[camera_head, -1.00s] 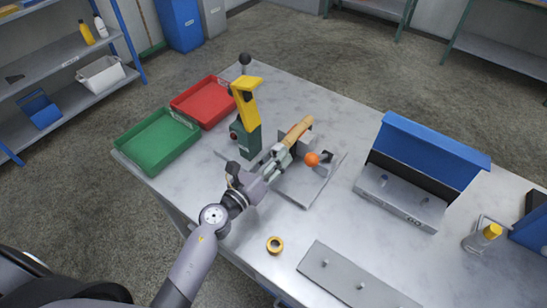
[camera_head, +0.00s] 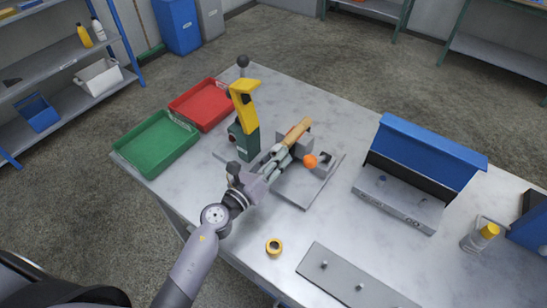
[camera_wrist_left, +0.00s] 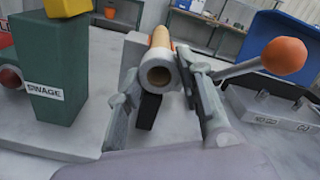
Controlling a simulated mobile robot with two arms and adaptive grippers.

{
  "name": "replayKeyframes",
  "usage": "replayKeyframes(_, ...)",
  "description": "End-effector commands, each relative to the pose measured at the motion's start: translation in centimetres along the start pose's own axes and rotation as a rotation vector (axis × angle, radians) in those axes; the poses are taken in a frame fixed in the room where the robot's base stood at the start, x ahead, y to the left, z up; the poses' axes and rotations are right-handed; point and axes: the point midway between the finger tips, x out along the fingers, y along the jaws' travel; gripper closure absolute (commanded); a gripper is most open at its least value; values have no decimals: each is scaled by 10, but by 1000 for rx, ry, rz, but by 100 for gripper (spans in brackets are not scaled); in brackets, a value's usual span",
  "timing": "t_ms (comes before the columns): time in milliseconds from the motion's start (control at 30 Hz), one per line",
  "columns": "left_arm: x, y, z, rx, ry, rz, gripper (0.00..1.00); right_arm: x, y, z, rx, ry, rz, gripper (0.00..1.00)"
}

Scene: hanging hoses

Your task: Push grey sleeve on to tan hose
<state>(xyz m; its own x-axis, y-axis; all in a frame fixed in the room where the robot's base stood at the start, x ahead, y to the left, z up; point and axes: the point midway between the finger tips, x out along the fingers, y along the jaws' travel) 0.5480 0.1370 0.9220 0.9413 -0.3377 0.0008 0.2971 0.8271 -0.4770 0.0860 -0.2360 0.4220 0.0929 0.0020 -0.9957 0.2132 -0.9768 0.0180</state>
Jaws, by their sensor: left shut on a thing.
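The tan hose (camera_head: 300,128) lies on a grey fixture at the middle of the table; in the left wrist view its tan length (camera_wrist_left: 160,38) runs away behind a greyish tube end. That open tube end, which looks like the grey sleeve (camera_wrist_left: 159,66), faces the camera in line with the hose. My left gripper (camera_head: 280,156) is shut on the sleeve, with one finger on each side in the left wrist view (camera_wrist_left: 163,92). How far the sleeve overlaps the hose cannot be told. My right gripper is not in view.
A green and yellow swage press (camera_head: 245,125) stands close left of my gripper. An orange ball-ended lever (camera_head: 310,161) is close on the right. Green (camera_head: 155,145) and red (camera_head: 203,104) trays, a blue-lidded box (camera_head: 420,165) and a yellow ring (camera_head: 274,246) are on the table.

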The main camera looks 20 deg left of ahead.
Motion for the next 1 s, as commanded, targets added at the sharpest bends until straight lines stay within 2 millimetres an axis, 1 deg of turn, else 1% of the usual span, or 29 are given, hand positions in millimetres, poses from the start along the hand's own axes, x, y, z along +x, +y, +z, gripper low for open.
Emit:
replayKeyframes(33,1,-1,1,0,-2,-2,100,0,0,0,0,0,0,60)
replayKeyframes(67,1,-1,1,0,-2,-2,66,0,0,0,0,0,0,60)
replayKeyframes(400,0,-1,1,0,-1,-2,43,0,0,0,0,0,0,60)
replayKeyframes(667,0,-1,0,0,-1,-1,43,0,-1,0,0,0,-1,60)
replayKeyframes(767,-4,0,0,0,0,-1,43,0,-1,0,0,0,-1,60)
replayKeyframes(867,-15,0,-1,1,2,0,43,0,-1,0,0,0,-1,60)
replayKeyframes(1000,-43,0,-1,-2,3,1,43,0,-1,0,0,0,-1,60)
